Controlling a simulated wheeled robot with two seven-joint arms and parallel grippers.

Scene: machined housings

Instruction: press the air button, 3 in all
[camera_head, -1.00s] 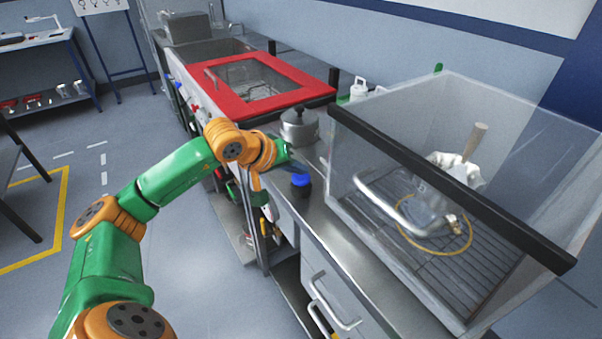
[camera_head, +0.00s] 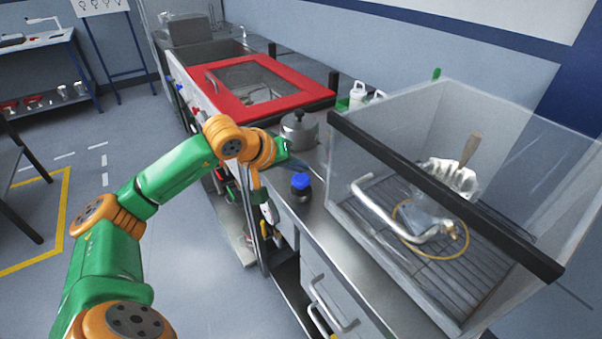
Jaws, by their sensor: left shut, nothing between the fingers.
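A small black fixture with a blue top (camera_head: 301,184) stands on the steel counter; it is the thing here that looks most like the air button. My left arm comes in from the left, and its orange and green wrist is just left of the blue top. My right gripper is out of view.
A lidded metal pot (camera_head: 299,130) stands close behind the gripper. A red-framed glass lid (camera_head: 258,85) lies farther back. A clear cabinet (camera_head: 530,190) with a black front bar (camera_head: 440,190), holding a bent metal pipe (camera_head: 395,215), stands to the right. Drawers are below the counter.

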